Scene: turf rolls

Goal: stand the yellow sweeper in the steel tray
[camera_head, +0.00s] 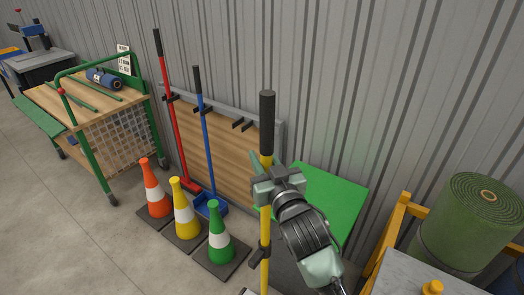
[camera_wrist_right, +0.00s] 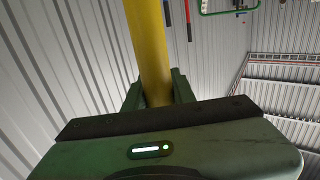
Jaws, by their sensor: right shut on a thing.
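The yellow sweeper (camera_head: 265,225) is a long yellow pole with a black grip at its top. It stands close to upright in the head view, and its lower end is cut off by the bottom edge. My right gripper (camera_head: 265,178) is shut around the pole below the black grip. In the right wrist view the yellow pole (camera_wrist_right: 148,45) runs up between the two jaws (camera_wrist_right: 158,88). I cannot make out the steel tray for sure; only a pale edge shows at the bottom of the head view by the pole. My left gripper is out of view.
Red (camera_head: 172,110) and blue (camera_head: 206,140) long-handled tools stand at a wooden rack (camera_head: 235,155). Orange (camera_head: 153,185), yellow (camera_head: 183,212) and green (camera_head: 219,235) cones stand left of the pole. A green panel (camera_head: 325,200), turf roll (camera_head: 470,225) and yellow frame (camera_head: 392,235) are right.

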